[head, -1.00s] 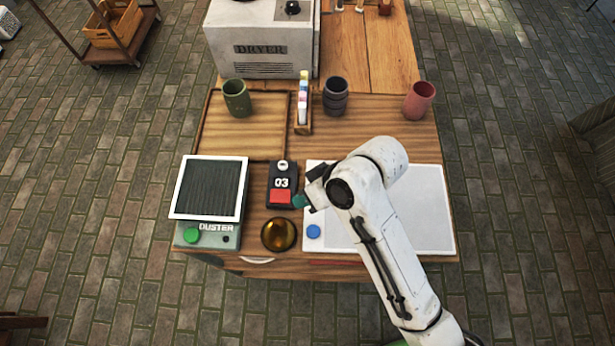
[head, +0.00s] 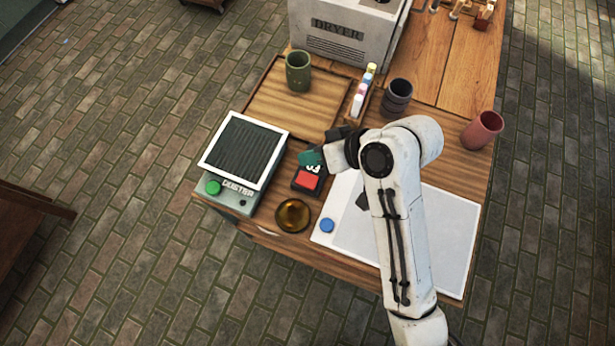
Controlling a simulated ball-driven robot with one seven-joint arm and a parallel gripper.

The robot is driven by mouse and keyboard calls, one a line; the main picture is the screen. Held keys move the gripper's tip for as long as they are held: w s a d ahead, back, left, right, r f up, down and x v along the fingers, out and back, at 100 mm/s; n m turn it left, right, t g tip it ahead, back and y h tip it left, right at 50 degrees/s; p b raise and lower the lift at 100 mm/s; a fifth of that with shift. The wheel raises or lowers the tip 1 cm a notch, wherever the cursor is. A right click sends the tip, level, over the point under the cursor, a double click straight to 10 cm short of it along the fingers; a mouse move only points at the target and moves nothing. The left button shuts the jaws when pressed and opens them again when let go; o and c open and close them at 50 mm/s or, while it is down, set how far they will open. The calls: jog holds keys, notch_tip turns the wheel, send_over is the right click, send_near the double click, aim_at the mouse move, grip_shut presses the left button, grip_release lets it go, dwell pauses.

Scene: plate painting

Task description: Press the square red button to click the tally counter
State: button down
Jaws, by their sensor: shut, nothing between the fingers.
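The tally counter (head: 295,188) is a small dark box on the wooden table, between the duster and the white mat. Its square red button (head: 307,181) shows at the near end. The counter's digits are mostly covered. My gripper (head: 311,158), with a teal fingertip part, is shut and empty. In the picture it overlaps the upper part of the counter, just beyond the red button. I cannot tell how high it is above the counter or whether it touches.
The duster (head: 222,199) with a green button is to the left. A green cup (head: 298,71), a bottle rack (head: 358,108), a dark cup (head: 397,97) and a red cup (head: 482,130) stand farther back.

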jog(key=b, duration=0.6)
send_over(311, 180)
notch_tip(311, 180, down, 6)
jog(key=shift+r, duration=0.1)
jog(key=shift+f+b, duration=0.55)
jog(key=shift+f, duration=0.6)
jog(key=shift+f, duration=0.15)
dwell(0.6)
jog(key=shift+f, duration=0.25)
jog(key=shift+f, duration=0.5)
dwell(0.6)
jog(key=shift+r, duration=0.1)
jog(key=shift+r+p, duration=0.85)
jog(key=shift+p, duration=0.2)
